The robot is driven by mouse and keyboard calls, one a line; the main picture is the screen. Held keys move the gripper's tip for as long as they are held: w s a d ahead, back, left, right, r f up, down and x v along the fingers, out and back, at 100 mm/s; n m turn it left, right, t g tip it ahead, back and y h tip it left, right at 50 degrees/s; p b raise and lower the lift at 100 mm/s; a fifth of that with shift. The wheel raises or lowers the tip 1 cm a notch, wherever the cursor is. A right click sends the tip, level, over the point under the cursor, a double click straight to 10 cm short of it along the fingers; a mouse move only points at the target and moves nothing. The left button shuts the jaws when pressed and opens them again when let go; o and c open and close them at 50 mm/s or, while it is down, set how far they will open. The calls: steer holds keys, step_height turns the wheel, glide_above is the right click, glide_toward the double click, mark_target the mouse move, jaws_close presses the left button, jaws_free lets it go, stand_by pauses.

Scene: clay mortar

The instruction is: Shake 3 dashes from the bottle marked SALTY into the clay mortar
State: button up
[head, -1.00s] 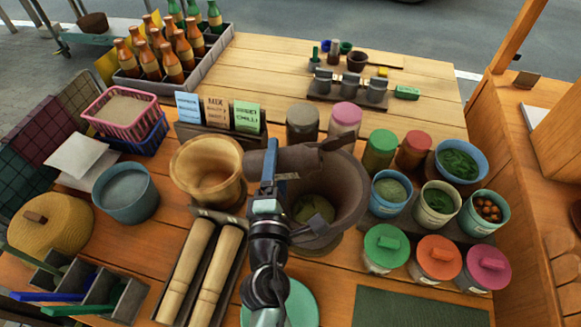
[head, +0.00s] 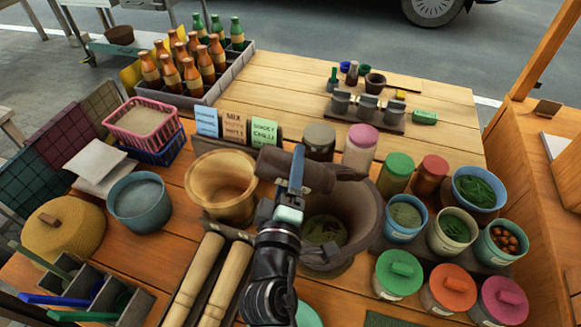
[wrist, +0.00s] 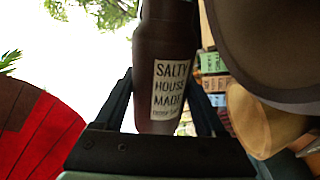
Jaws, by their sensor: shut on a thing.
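My gripper (head: 297,168) is shut on the brown bottle (head: 272,163), whose white label reads SALTY HOUSE MADE in the wrist view (wrist: 160,45). In the head view the bottle lies roughly sideways above the clay mortar (head: 362,215), its narrower end to the right, over the far rim area. I cannot tell its exact tilt or see its mouth clearly. The clay mortar is dark grey-brown and wide, with green bits at its bottom. My arm covers part of its left side. No falling drops show.
A paler wooden mortar (head: 220,187) stands close left of the clay one, with two wooden pestles (head: 225,285) in front. Lidded jars (head: 398,272) and ingredient bowls (head: 452,228) crowd the right. Label cards (head: 236,127) stand behind; the plank table at the back has free room.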

mark_target(287, 183)
steer(key=shift+r, duration=0.2)
steer(key=shift+r+p, duration=0.1)
steer(key=shift+p, duration=1.05)
steer(key=shift+f+n, duration=0.6)
steer(key=shift+f, duration=0.05)
steer(key=f+n+b, duration=0.1)
steer(key=n, duration=0.1)
steer(key=f+n, duration=0.2)
steer(key=shift+a+f+b, duration=0.15)
steer(key=shift+a+b, duration=0.2)
steer(key=shift+d+r+n+p, duration=0.45)
steer(key=shift+r+n+p, duration=0.2)
steer(key=shift+n+p, duration=0.25)
steer(key=shift+s+d+r+n+p, duration=0.15)
steer(key=shift+d+n+p, duration=0.45)
steer(key=shift+n, duration=0.6)
steer(key=shift+d+n, duration=0.35)
steer(key=shift+n, duration=0.45)
